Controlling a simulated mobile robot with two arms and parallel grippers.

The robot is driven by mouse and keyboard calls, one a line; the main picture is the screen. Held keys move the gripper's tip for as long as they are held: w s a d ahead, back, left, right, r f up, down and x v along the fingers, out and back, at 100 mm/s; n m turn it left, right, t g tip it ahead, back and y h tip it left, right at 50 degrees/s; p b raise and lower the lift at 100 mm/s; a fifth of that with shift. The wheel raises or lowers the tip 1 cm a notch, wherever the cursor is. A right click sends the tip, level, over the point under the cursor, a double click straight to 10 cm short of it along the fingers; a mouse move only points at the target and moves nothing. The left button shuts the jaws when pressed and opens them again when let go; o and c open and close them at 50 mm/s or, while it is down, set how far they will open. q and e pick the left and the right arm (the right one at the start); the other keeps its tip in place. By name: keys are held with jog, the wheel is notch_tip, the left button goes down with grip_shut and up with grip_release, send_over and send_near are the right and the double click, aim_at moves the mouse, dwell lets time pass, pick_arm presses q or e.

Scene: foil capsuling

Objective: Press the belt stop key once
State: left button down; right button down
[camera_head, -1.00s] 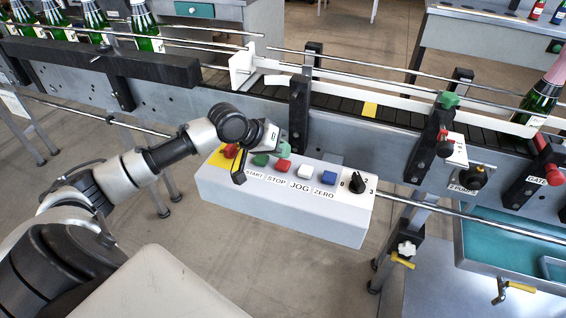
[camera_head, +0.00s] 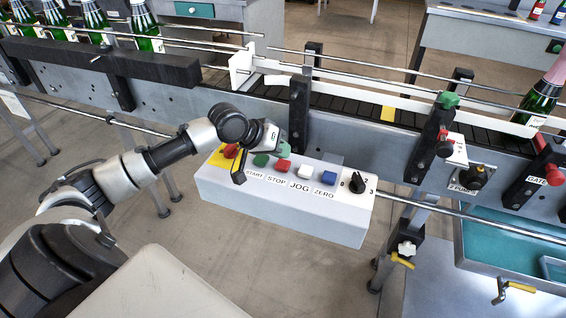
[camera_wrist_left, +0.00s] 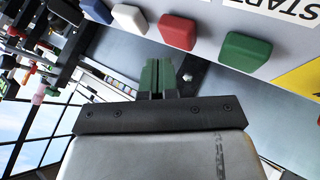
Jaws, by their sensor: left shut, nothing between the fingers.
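The red STOP key (camera_head: 283,167) is on the sloped top of a pale control box (camera_head: 280,207), between the green START key (camera_head: 261,160) and the white JOG key (camera_head: 305,172). The red key (camera_wrist_left: 177,32) also shows in the left wrist view. My left gripper (camera_head: 284,149) is shut and empty, just behind the red key in the head view. In the left wrist view its green-looking fingertips (camera_wrist_left: 158,66) are near the red and white keys, with a visible gap. My right gripper is not in view.
The box also carries a red mushroom button (camera_head: 231,151), a blue ZERO key (camera_head: 328,178) and a black selector knob (camera_head: 357,184). The conveyor belt (camera_head: 340,103) with rails and posts runs behind it. Green bottles (camera_head: 145,32) stand at the left.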

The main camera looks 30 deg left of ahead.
aim_at(281, 162)
pick_arm(q)
jog(key=shift+f+p, duration=0.3)
jog(key=shift+p, duration=0.05)
jog(key=shift+f, duration=0.1)
jog(key=shift+f, duration=0.6)
dwell(0.9)
jog(key=shift+r+p, duration=1)
jog(key=shift+p, duration=0.25)
notch_tip(281, 162, up, 5)
jog(key=p, duration=0.6)
jog(key=shift+r, duration=0.1)
